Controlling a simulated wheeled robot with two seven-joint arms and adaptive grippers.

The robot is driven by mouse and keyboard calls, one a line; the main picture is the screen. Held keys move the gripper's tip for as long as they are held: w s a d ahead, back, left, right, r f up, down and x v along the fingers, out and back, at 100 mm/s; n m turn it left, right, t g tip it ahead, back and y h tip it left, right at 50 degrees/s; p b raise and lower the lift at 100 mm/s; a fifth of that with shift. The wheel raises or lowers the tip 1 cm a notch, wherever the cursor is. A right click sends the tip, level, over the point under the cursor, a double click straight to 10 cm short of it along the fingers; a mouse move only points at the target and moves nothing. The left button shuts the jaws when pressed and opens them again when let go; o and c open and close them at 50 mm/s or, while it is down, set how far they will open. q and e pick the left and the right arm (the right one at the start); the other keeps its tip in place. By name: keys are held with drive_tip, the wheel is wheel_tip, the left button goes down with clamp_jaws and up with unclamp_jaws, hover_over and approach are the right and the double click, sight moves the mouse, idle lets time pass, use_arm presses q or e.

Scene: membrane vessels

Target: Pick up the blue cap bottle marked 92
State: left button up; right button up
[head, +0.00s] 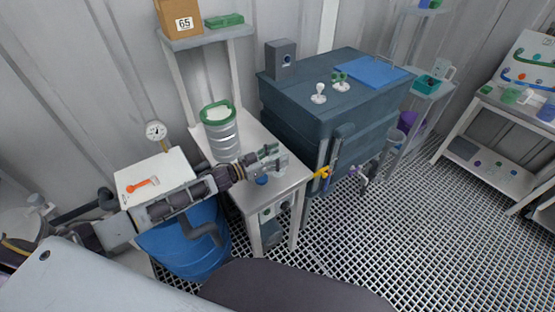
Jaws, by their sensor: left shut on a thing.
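My left arm reaches in from the left over a small white table (296,178). Its gripper (272,160) is shut on a small pale object (282,164), partly hidden by the fingers. A small blue round thing, like a cap (261,180), shows just below the gripper, near the table top. I cannot tell whether it belongs to the held object. No mark 92 can be read. My right gripper is not in view.
A ribbed canister with a green rim (222,138) stands behind the gripper. A dark blue cabinet (300,105) stands right of the table, with a yellow-handled valve (322,173) on its side. A blue drum (190,250) stands below my arm. Grated floor (400,210) is clear at right.

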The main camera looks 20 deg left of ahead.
use_arm(q)
drive_tip(key=shift+r, duration=0.7)
wheel_tip(320, 180, up, 7)
drive_tip(key=shift+f+p, duration=0.1)
drive_tip(key=shift+p, duration=0.2)
drive_tip(key=shift+r, duration=0.85)
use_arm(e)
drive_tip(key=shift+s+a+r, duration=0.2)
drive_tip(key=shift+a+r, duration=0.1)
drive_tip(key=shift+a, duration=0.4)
